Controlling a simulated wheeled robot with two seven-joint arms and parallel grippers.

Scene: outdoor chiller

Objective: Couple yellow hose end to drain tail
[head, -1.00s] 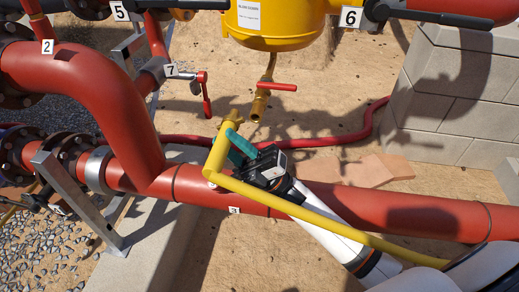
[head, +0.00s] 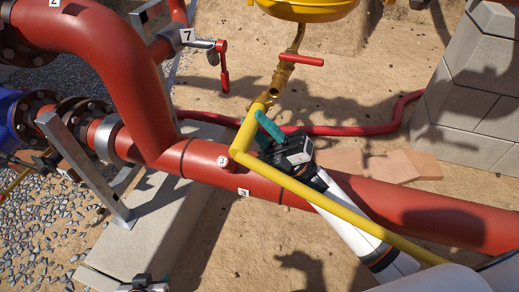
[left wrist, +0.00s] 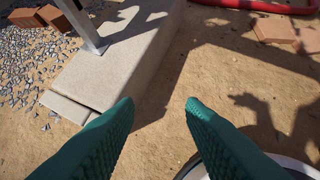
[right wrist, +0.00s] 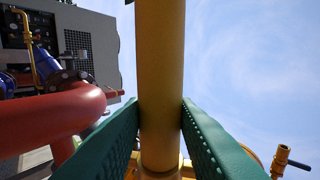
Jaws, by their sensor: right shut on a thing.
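The yellow hose (head: 350,218) bends up to its brass-tipped end (head: 260,104). My right gripper (head: 260,124) is shut on the hose just below that end; the right wrist view shows the yellow hose (right wrist: 160,70) between its teal fingers. The brass drain tail (head: 284,72) with a red lever hangs under the yellow vessel (head: 300,8). In the head view the hose end meets the tail's lower mouth in line; I cannot tell whether they touch or are joined. My left gripper (left wrist: 158,112) is open and empty above the ground, only partly showing at the head view's bottom edge.
A large red pipe (head: 330,200) runs below the hose. A red hose (head: 345,130) lies on the sand behind. A concrete plinth (head: 150,215) with a steel support stands at left. A block pillar (head: 480,110) is at right. Another red-handled valve (head: 222,60) is left of the tail.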

